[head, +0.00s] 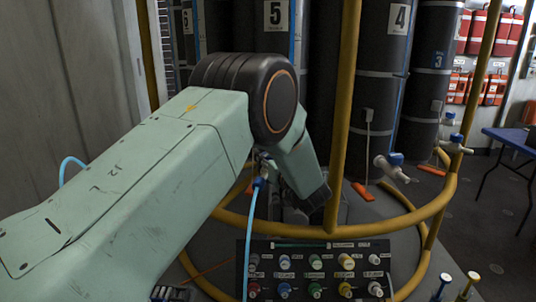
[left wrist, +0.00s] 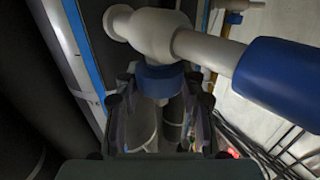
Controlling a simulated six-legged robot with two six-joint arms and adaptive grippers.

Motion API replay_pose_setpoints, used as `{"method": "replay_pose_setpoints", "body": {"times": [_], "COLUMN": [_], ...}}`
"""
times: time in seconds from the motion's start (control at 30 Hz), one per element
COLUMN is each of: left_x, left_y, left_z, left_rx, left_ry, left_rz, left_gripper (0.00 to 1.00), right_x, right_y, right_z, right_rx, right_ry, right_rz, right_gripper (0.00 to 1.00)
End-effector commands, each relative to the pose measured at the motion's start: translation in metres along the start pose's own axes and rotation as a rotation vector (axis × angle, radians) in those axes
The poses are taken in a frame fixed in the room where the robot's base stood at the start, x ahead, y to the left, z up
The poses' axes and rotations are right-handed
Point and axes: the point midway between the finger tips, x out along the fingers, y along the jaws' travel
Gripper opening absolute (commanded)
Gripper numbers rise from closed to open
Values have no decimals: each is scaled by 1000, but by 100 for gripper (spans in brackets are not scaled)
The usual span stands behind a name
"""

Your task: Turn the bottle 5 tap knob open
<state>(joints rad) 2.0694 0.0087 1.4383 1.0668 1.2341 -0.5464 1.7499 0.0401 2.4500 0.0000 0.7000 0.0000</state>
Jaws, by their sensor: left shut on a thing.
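In the left wrist view, a white tap (left wrist: 160,35) has a blue knob (left wrist: 160,80) below its body. A thick blue end piece (left wrist: 283,78) sits on its right side. My left gripper (left wrist: 160,98) has its dark fingers on both sides of the blue knob and is shut on it. In the head view, bottle 5 (head: 277,14) is a dark cylinder with a white number label, partly behind my left arm. My arm hides its tap there, and the gripper's fingers cannot be made out. My right gripper is not in view.
Bottle 4 (head: 398,18) and other dark bottles stand behind a yellow rail (head: 343,110). Two white taps with blue knobs (head: 396,158) stick out at the right. A panel of coloured knobs (head: 315,272) is low in front. A blue table (head: 512,140) stands far right.

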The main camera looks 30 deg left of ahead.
Motion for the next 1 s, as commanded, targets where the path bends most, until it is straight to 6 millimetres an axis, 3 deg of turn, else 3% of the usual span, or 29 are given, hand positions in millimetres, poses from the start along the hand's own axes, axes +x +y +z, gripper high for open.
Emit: {"method": "replay_pose_setpoints", "body": {"times": [0.5, 0.53, 0.8, 1.0], "left_x": [1, 1, 1, 0], "left_y": [0, 0, 0, 0], "left_z": [-2, -2, -1, -1], "left_rx": [-4, -4, -2, -1], "left_ry": [5, 5, 3, 2], "left_rz": [-17, -17, -16, -16], "left_gripper": [8, 42, 63, 63], "right_x": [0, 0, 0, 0], "right_y": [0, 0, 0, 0], "right_z": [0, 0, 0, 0], "right_rx": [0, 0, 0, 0], "right_ry": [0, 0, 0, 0], "right_rz": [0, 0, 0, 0], "right_gripper": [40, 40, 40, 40]}}
